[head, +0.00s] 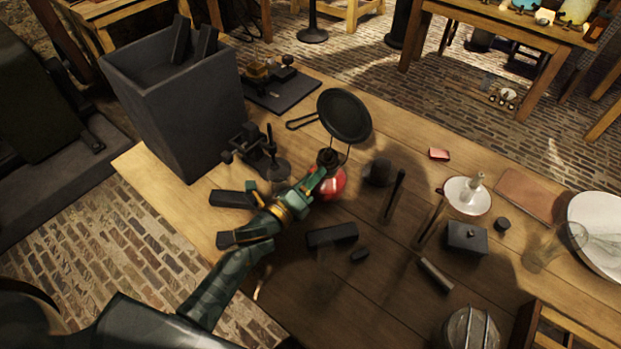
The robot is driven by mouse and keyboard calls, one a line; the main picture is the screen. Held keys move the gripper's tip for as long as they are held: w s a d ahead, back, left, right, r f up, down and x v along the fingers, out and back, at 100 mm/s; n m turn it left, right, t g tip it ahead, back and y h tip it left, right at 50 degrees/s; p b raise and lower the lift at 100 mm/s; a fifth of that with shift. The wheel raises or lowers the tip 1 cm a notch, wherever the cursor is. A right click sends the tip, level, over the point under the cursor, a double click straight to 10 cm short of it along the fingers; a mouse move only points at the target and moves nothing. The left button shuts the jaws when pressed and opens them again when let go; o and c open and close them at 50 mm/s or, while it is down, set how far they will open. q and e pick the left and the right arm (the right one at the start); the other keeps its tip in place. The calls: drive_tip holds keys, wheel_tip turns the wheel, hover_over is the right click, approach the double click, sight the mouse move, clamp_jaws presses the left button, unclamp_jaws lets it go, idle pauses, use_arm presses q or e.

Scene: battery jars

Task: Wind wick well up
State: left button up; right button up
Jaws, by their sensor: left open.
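What looks like an oil lamp stands near the middle of the table, with a round red body (333,186) and a dark metal burner (327,158) on top. A dark round disc (345,115) with a handle-like loop shows just above and behind it. My left gripper (316,182) is open at the lamp's left side, its fingers in front of the red body and just below the burner. I cannot tell whether they touch the lamp. The wick and any winding knob are too small or hidden to make out. My right gripper is not in view.
A tall dark bin (172,105) stands at the table's left end. A small dark stand (262,155) is close behind my left gripper. Dark blocks (331,235) lie in front. A white candle dish (466,196), a dark box (466,238) and a plate (600,225) stand to the right.

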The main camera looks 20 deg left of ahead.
use_arm(q)
clamp_jaws()
drive_tip(key=shift+n, duration=0.3)
drive_tip(key=n+p, duration=0.3)
drive_tip(key=n, duration=0.8)
drive_tip(key=shift+p, duration=0.35)
drive_tip(key=shift+n, duration=0.3)
drive_tip(key=shift+f, duration=0.1)
unclamp_jaws()
